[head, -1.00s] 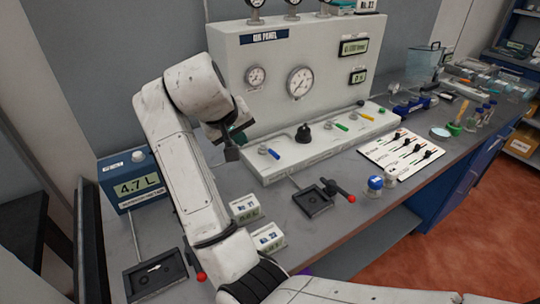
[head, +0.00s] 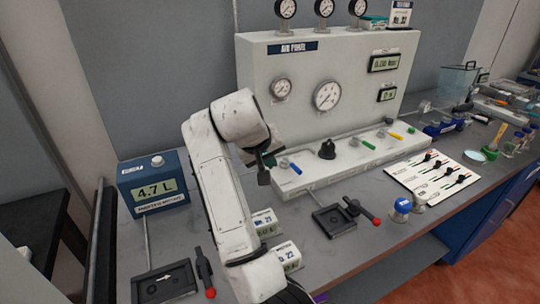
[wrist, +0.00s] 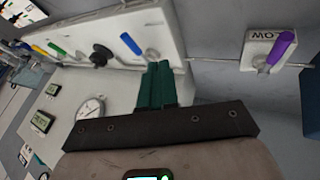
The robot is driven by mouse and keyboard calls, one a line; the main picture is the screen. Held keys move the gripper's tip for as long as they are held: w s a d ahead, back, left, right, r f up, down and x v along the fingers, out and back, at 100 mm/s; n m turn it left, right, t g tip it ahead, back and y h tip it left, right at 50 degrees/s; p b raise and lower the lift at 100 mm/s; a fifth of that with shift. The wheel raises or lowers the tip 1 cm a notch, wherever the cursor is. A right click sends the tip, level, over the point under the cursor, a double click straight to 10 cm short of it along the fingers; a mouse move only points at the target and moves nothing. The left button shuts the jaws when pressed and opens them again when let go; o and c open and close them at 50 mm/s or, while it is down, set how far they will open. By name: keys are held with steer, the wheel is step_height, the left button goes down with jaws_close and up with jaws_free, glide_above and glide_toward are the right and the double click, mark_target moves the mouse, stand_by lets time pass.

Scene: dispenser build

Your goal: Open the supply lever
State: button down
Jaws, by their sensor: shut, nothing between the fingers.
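The air panel's (head: 375,155) sloped front base carries a blue-handled lever (head: 290,165), a black knob (head: 327,149), a green-handled lever (head: 362,143) and a yellow-handled lever (head: 391,134). None has a label I can read, so I cannot tell which is the supply lever. My gripper (head: 265,177) is just left of the blue lever, apart from it as far as I can see. In the wrist view its green fingers (wrist: 157,88) are shut and empty, below the blue lever (wrist: 131,44). A purple-handled lever (wrist: 283,46) on a pale block stands to the right there.
A blue box reading 4.7 L (head: 155,188) stands at left. Black trays with levers (head: 163,282) (head: 335,220) and small white boxes (head: 264,222) lie on the bench. A white card with sliders (head: 437,172) lies at right. Pressure gauges (head: 327,96) are on the panel.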

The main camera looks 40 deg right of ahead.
mark_target(292, 165)
steer(key=d+f, duration=0.2)
steer(key=d, duration=0.1)
steer(key=d+f+p, duration=0.1)
steer(key=d+f, duration=0.2)
steer(key=shift+w+f, duration=0.15)
steer(key=shift+f, duration=0.05)
steer(key=shift+d+f, duration=0.15)
steer(key=shift+d, duration=0.25)
